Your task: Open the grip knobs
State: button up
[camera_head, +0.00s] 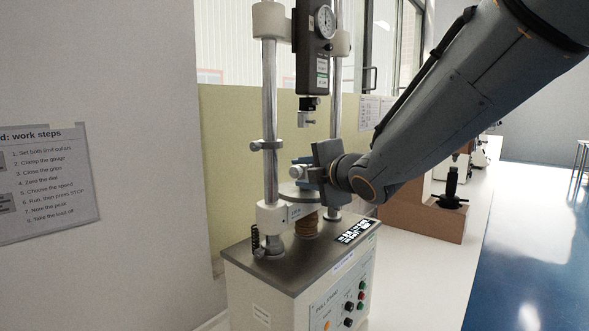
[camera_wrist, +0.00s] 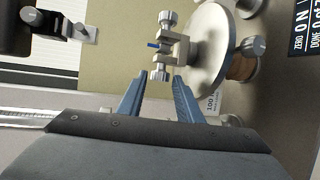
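The lower grip (camera_wrist: 172,48) is a small metal clamp on a round plate (camera_wrist: 211,45), with a knob at either end. In the wrist view, its near knob (camera_wrist: 159,75) lies at the mouth of my gripper (camera_wrist: 157,83), between the tips of the two blue fingers. The fingers are open, and I cannot tell whether they touch the knob. The far knob (camera_wrist: 168,19) is clear of the fingers. In the head view, my gripper (camera_head: 312,174) reaches the lower grip from the right and hides part of it. The upper grip (camera_head: 306,118) hangs above under the force gauge.
The tester's steel columns (camera_head: 269,120) flank the grips. The dial gauge (camera_head: 325,22) is above. The tester base (camera_head: 300,265) has a display (camera_head: 356,231) and a button panel. A brown box-like stand (camera_head: 425,218) stands to the right. A work-steps sheet (camera_head: 45,180) hangs at left.

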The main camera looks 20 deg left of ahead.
aim_at(298, 173)
jog(key=shift+p+x, duration=0.7)
jog(key=shift+x, duration=1.25)
jog(key=shift+c, duration=0.4)
jog(key=shift+f, duration=0.1)
jog(key=c, duration=0.7)
